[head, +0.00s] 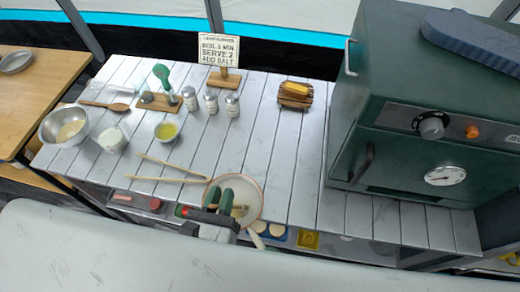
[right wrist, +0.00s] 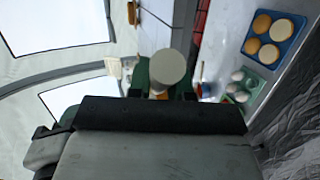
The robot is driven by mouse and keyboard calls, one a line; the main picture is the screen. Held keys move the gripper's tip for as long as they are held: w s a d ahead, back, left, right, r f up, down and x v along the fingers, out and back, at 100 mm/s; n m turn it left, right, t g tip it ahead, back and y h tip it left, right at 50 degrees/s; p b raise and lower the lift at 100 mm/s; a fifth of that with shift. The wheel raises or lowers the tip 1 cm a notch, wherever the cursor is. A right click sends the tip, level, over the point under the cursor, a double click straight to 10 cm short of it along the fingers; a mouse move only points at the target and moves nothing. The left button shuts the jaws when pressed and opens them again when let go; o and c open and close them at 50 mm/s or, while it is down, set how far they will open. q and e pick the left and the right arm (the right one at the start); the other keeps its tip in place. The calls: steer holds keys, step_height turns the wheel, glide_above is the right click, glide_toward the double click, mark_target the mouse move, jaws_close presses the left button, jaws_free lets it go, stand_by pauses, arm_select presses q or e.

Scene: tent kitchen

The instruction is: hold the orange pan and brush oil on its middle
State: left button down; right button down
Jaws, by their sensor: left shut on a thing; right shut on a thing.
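The pan (head: 258,190), pale inside with a thin orange rim, is at the front edge of the slatted table in the head view. A cream handle-like piece (head: 257,239) shows below its rim. My left gripper (head: 235,197) is over the pan, its green fingers shut on a small brown piece (head: 240,211); I cannot tell what it belongs to. A bowl of yellow oil (head: 166,131) stands farther back. In the right wrist view, my right gripper (right wrist: 166,92) is shut on a pale, round-ended thing (right wrist: 167,69). I cannot make out a brush head.
Tongs (head: 170,174) lie left of the pan. A metal bowl (head: 66,127), white cup (head: 112,138), several shakers (head: 211,103) and a sign (head: 219,49) stand behind. A green oven (head: 430,130) fills the right. A blue tray of buns (right wrist: 273,38) shows in the right wrist view.

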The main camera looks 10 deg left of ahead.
arm_select(q)
steer(key=w+a, duration=0.4)
steer(key=w, duration=0.1)
steer(key=shift+a, duration=0.25)
stand_by(0.9)
step_height(320, 180, up, 6)
stand_by(0.7)
stand_by(0.4)
steer(key=shift+w+d+r+g, duration=0.2)
steer(key=shift+w+r, duration=0.15)
steer(key=shift+w, duration=0.15)
steer(key=shift+w+d+r+g, duration=0.1)
steer(key=shift+w+r+g, duration=0.15)
steer(key=shift+w, duration=0.2)
